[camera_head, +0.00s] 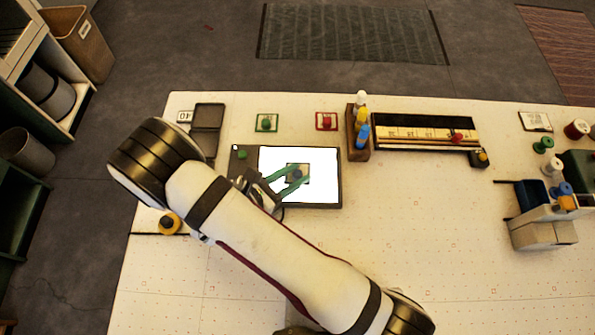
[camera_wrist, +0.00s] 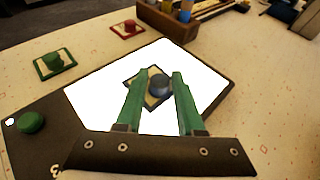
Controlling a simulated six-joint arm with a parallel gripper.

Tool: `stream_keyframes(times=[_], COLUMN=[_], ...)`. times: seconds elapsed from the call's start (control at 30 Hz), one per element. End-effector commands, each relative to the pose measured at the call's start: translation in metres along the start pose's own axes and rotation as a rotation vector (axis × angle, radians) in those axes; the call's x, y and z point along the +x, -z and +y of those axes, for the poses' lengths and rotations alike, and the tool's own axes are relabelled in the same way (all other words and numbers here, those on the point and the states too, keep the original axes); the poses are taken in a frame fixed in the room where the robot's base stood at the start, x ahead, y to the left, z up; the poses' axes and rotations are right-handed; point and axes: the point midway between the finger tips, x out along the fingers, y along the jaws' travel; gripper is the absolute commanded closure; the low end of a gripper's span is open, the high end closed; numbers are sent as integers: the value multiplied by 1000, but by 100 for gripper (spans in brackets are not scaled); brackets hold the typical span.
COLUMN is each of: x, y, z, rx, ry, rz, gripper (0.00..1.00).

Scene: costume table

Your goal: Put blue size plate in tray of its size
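The plate with a dark blue-grey knob (camera_head: 297,174) lies on the bright white panel of a dark box. In the wrist view its knob (camera_wrist: 159,84) stands on a small dark-edged plate. My gripper (camera_head: 298,175) has green fingers, and in the wrist view the gripper (camera_wrist: 159,76) is open with one finger on either side of the knob. Narrow gaps seem to show between knob and fingers; contact is hard to judge. A dark two-part tray (camera_head: 208,117) lies at the back left, beside a card reading 40 (camera_head: 184,117).
A green-knobbed plate (camera_head: 267,123) and a red-knobbed plate (camera_head: 326,121) lie behind the white panel (camera_head: 325,190). A wooden bottle rack (camera_head: 358,145) and a long dark tray (camera_head: 424,119) stand to the right. Another card (camera_head: 535,121) lies far right.

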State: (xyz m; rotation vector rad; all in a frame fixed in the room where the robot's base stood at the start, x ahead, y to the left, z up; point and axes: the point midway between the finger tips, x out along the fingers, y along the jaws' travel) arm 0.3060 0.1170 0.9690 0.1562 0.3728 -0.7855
Motion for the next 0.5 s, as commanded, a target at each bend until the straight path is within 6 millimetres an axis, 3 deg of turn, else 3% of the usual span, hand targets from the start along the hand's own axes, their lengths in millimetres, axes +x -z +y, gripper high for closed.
stream_keyframes(times=[0.03, 0.2, 0.5], x=[0, 0, 0], y=[0, 0, 0], z=[0, 0, 0], rx=[0, 0, 0], ry=[0, 0, 0], rz=[0, 0, 0], gripper=[74, 100, 100])
